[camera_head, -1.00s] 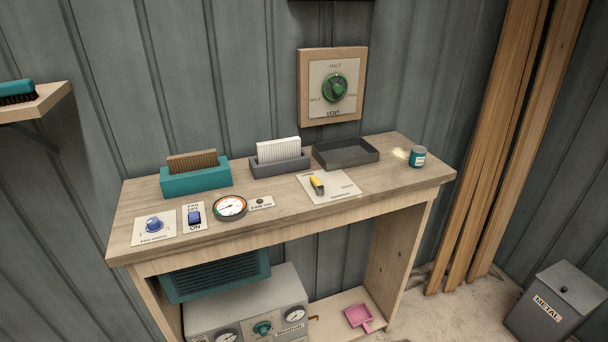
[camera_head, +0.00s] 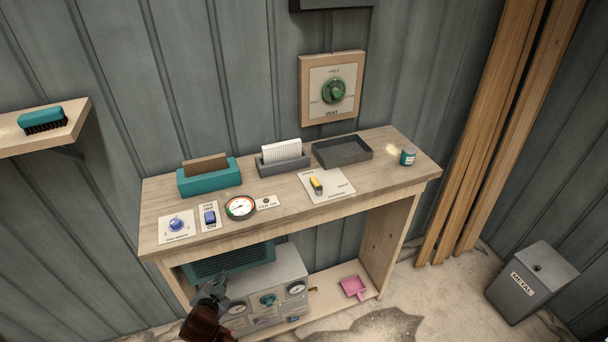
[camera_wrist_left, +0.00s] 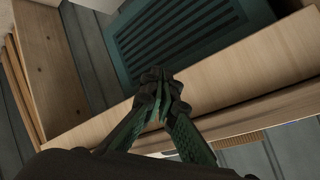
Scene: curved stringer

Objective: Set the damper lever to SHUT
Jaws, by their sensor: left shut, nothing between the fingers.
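The damper lever (camera_head: 316,187) has a yellow grip with a dark end. It sits on a pale plate (camera_head: 338,194) on the bench top and points toward the back of the bench. The plate's lettering is too small to read surely. My left gripper (camera_head: 214,286) is shut and empty, low in front of the bench, below and left of the lever. In the left wrist view its fingertips (camera_wrist_left: 160,82) meet in front of the bench's wooden front edge and the teal louvred box. My right gripper is not in view.
The wooden bench (camera_head: 262,214) carries a fan knob (camera_head: 177,224), a fan switch (camera_head: 210,217), a round gauge (camera_head: 240,207), brush holders, a dark tray (camera_head: 342,151) and a small jar (camera_head: 408,156). The teal louvred box (camera_head: 228,262) hangs under it. A vent dial (camera_head: 334,91) is on the wall.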

